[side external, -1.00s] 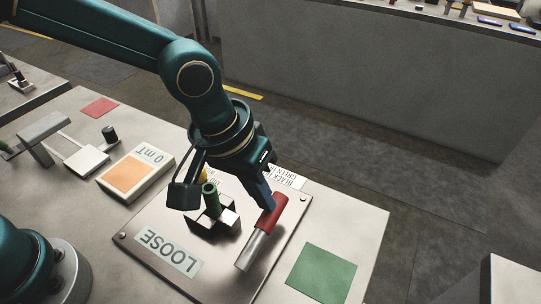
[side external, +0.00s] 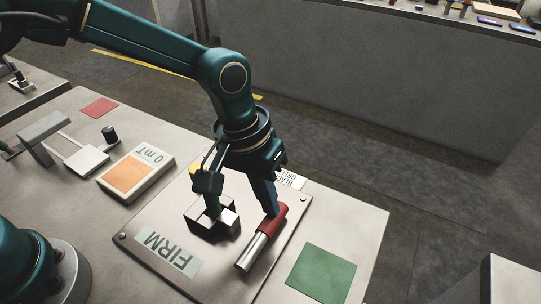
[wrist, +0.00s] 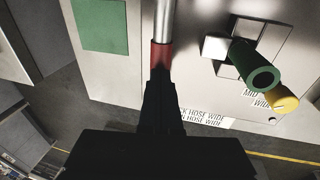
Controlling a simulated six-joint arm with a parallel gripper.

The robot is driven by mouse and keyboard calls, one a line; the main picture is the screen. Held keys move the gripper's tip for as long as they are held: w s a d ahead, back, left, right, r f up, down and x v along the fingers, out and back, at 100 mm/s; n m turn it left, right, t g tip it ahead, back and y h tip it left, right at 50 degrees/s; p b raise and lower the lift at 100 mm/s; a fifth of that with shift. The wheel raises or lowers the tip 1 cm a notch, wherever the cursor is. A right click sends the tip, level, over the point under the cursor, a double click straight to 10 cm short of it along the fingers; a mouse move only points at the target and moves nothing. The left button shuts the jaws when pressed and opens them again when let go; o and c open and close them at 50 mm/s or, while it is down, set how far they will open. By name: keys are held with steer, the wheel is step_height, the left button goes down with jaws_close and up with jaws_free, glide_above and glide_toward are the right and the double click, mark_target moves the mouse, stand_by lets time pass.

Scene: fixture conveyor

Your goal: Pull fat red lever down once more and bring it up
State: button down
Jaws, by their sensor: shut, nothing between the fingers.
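The fat red lever (side external: 275,222) has a red grip on a silver shaft (side external: 255,252) at the right side of the fixture plate (side external: 150,222). It also shows in the wrist view (wrist: 161,54). My gripper (side external: 272,211) is shut with its fingertips against the red grip from above, not around it; the fingers cover part of it.
A green square (side external: 321,273) lies right of the plate. A meter with an orange face (side external: 129,176) reading 0 mT, a dark knob (side external: 109,134) and a red square (side external: 99,107) are to the left. Printed labels (side external: 291,180) lie behind the lever.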

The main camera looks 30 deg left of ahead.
steer(key=shift+f, duration=0.1)
steer(key=w+v, duration=0.1)
steer(key=v, duration=1.3)
steer(key=shift+w, duration=0.3)
steer(key=c, duration=0.9)
jaws_free()
steer(key=shift+w, duration=0.2)
steer(key=o, duration=0.3)
steer(key=x, duration=0.4)
steer(key=shift+w+d+f, duration=0.2)
steer(key=shift+w+d, duration=0.05)
steer(key=shift+d, duration=0.1)
steer(key=shift+g, duration=0.5)
steer(key=f, duration=0.4)
steer(key=s+d+f, duration=0.1)
steer(key=f, duration=0.6)
steer(key=shift+s+d+f, duration=0.3)
steer(key=shift+s+d, duration=0.05)
jaws_close()
